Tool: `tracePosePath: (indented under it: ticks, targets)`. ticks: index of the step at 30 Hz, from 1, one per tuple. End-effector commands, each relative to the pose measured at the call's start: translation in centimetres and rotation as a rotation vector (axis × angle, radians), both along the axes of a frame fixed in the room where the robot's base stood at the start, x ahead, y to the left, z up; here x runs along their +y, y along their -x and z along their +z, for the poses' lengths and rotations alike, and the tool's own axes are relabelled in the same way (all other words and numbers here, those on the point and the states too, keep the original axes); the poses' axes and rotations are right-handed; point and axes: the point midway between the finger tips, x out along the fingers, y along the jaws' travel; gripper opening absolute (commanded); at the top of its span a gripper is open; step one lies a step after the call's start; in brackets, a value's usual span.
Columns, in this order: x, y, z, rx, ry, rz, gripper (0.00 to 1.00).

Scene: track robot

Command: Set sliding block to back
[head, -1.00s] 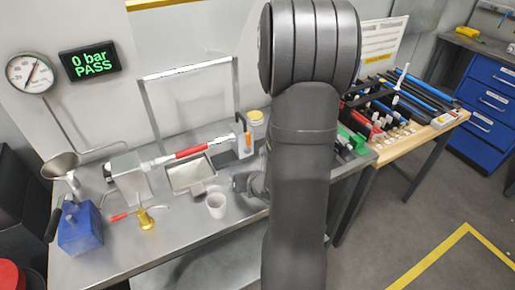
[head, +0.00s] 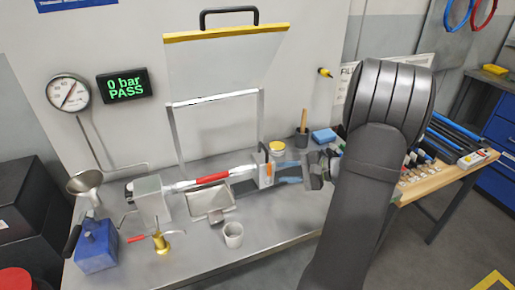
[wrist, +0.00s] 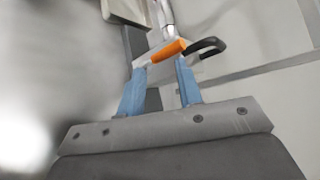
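The sliding block (head: 265,174) is a pale grey upright block at the right end of the horizontal tube with the red sleeve (head: 213,177) on the bench. An orange handle (wrist: 167,50) and a black hooked lever (wrist: 208,46) sit on it. My gripper (head: 281,174) is right of the block, its blue fingers pointing left towards it. In the wrist view my gripper (wrist: 160,70) is open, its fingers apart with the orange handle just beyond and between the tips. I cannot tell whether a finger touches the block.
A tray (head: 222,208) and a white cup (head: 233,235) stand in front of the tube. A yellow-lidded jar (head: 277,148) is behind the block. A grey end block (head: 152,199), a brass valve (head: 161,243) and a blue pump (head: 96,246) are at left. The front right bench top is clear.

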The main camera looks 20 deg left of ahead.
Motion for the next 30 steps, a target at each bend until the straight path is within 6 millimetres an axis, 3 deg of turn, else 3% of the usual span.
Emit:
tracePosePath:
  ticks: [1,6,12,20,30]
  targets:
    - [-0.2,-1.7,0.8,-0.047,-0.03,0.045,0.33]
    - [-1.7,-6.2,3.9,-0.221,-0.141,0.231,0.33]
    - [-3.7,-9.0,6.3,-0.367,-0.227,0.402,0.33]
    - [-4.1,-9.5,7.1,-0.416,-0.259,0.468,0.33]
    - [1.6,-7.1,5.9,-0.413,-0.26,0.469,0.33]
